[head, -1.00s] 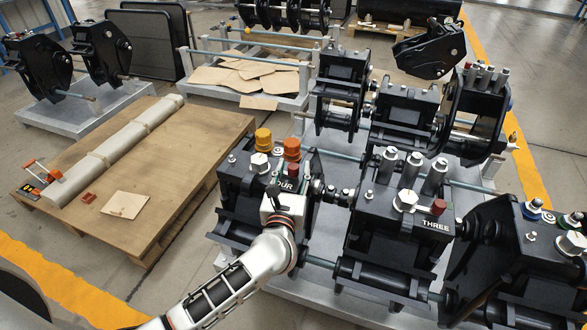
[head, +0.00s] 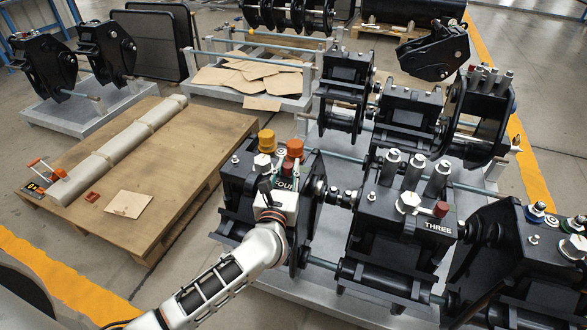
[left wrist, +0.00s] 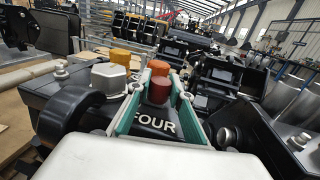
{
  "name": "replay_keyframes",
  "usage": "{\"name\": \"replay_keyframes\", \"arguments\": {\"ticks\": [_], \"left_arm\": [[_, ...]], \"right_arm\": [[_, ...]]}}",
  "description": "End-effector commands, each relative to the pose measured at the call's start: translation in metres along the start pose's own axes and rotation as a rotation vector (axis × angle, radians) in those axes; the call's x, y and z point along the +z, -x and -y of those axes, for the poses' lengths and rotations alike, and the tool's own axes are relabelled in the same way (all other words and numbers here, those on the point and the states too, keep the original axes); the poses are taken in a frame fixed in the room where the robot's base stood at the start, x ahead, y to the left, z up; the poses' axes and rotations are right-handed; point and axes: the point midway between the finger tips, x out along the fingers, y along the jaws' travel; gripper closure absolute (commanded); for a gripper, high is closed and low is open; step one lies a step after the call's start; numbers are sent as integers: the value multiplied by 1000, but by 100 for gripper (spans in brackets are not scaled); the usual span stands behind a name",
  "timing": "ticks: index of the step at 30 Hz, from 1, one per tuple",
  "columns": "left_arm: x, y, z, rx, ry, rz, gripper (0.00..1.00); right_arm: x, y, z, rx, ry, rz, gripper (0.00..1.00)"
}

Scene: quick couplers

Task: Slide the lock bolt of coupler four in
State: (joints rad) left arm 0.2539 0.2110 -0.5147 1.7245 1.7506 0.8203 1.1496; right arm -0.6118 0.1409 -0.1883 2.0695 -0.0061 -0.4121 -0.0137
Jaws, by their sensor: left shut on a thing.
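Coupler four (head: 235,195) is a black block with its label partly showing in the head view and "FOUR" readable in the left wrist view. On its top are a yellow-orange cap (head: 266,140), an orange-red cap (head: 295,149), a dark red cap (left wrist: 158,90) and a pale hex bolt head (head: 261,162). My left gripper (left wrist: 160,82) is over the top of coupler four, its teal-lined fingers on both sides of the dark red cap and shut on it. The exact finger contact is partly hidden. Which part is the lock bolt is not marked. My right gripper is out of view.
Coupler three (head: 385,235) stands close to the right, with tall grey pins on top. More black couplers stand behind and at the far right. A wooden pallet table (head: 180,170) with a long wrapped roll is at the left, across a strip of floor.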

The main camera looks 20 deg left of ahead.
Motion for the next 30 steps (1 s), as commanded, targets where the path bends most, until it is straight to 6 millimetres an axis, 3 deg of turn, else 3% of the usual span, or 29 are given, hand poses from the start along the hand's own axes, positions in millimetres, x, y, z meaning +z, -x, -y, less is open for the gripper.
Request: {"name": "replay_keyframes", "arguments": {"ticks": [4,5,6,7,20,30], "left_arm": [[1,-2,-5,10,0,1,100],[1,-2,-5,10,0,1,74],[1,-2,-5,11,0,1,64],[1,-2,-5,11,0,1,62],[-1,7,-3,7,0,-2,62],[-1,71,-3,7,-1,-2,62]], "right_arm": [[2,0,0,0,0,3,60],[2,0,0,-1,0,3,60],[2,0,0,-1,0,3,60],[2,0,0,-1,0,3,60],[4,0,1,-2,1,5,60],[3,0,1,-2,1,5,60]]}}
